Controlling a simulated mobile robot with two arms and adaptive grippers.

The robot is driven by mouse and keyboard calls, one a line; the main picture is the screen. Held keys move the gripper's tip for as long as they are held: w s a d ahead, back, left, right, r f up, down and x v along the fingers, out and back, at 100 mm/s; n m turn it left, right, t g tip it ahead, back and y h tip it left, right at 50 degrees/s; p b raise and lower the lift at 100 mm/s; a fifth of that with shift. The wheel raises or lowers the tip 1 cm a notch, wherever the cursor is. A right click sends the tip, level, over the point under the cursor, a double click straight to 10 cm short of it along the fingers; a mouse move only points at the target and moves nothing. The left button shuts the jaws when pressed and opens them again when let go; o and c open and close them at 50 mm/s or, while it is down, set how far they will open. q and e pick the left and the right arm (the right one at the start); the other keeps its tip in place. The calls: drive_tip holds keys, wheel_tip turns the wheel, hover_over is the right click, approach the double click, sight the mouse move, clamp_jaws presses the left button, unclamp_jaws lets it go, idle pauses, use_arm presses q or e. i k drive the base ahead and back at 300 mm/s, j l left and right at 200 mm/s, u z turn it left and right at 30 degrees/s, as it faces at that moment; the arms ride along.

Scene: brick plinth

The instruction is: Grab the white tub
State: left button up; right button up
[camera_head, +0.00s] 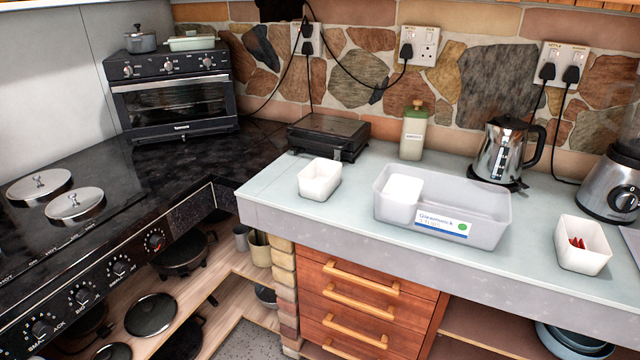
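Several white tubs are in the head view. One small white tub (319,182) stands upright on the pale worktop, left of the large translucent box, and looks empty. Another small white tub (401,189) sits inside the left end of the translucent box (487,222), which carries a white and blue label with a green dot. A third white tub (583,257) stands at the right near the front edge, with small red items (577,243) in it. I cannot tell which tub the task means. Neither of my grippers is in view.
A hob (60,210) and mini oven (174,95) are at the left. The worktop's front strip (340,222) is clear.

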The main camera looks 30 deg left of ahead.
sight(320, 178)
drive_tip(key=u, duration=0.25)
drive_tip(key=i+l+u, duration=0.25)
drive_tip(key=u, duration=0.2)
drive_tip(key=i+l+u, duration=0.2)
drive_tip(key=l+u, duration=0.3)
drive_tip(key=j, duration=0.1)
